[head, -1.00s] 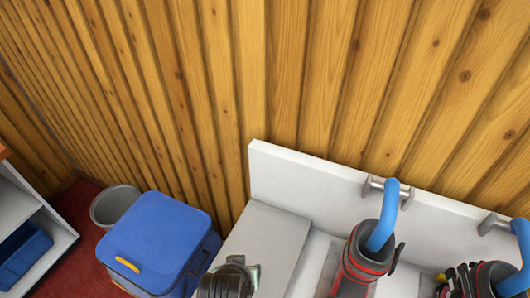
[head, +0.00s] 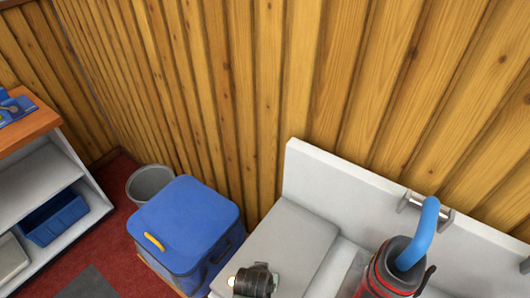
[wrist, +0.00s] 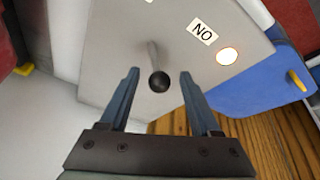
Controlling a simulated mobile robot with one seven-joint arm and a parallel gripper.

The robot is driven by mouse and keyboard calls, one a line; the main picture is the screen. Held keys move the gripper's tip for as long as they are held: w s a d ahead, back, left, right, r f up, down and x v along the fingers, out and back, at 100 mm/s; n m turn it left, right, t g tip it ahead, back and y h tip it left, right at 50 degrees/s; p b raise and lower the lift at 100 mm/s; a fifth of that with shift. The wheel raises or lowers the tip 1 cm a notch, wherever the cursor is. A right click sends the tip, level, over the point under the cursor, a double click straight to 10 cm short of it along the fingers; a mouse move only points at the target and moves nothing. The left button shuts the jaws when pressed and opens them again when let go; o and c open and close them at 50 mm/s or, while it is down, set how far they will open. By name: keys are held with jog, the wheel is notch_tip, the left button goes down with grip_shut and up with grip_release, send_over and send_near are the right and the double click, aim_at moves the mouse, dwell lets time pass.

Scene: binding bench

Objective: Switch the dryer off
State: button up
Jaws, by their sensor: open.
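The dryer (head: 290,235) is a light grey unit against the wood wall, with a raised back board. In the wrist view its grey panel (wrist: 110,55) has a lever with a black ball knob (wrist: 158,83), a label (wrist: 203,31) reading "NO" as seen, probably an upside-down "ON", and a glowing round lamp (wrist: 227,56). The lamp also shows in the head view (head: 232,281). My gripper (wrist: 159,74) is open, its fingers on either side of the knob in the picture with gaps. I cannot tell whether the knob is at fingertip depth.
A black-and-red boot (head: 382,278) with a blue tube (head: 425,225) stands on the dryer's right. A blue box (head: 185,225) and a grey bin (head: 149,184) stand to its left. A shelf unit (head: 45,170) is at far left. Red floor lies between.

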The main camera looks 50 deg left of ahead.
jog(key=shift+w+a+f, duration=0.1)
jog(key=shift+w+f, duration=0.1)
jog(key=shift+f, duration=0.3)
grip_shut()
dwell(1.2)
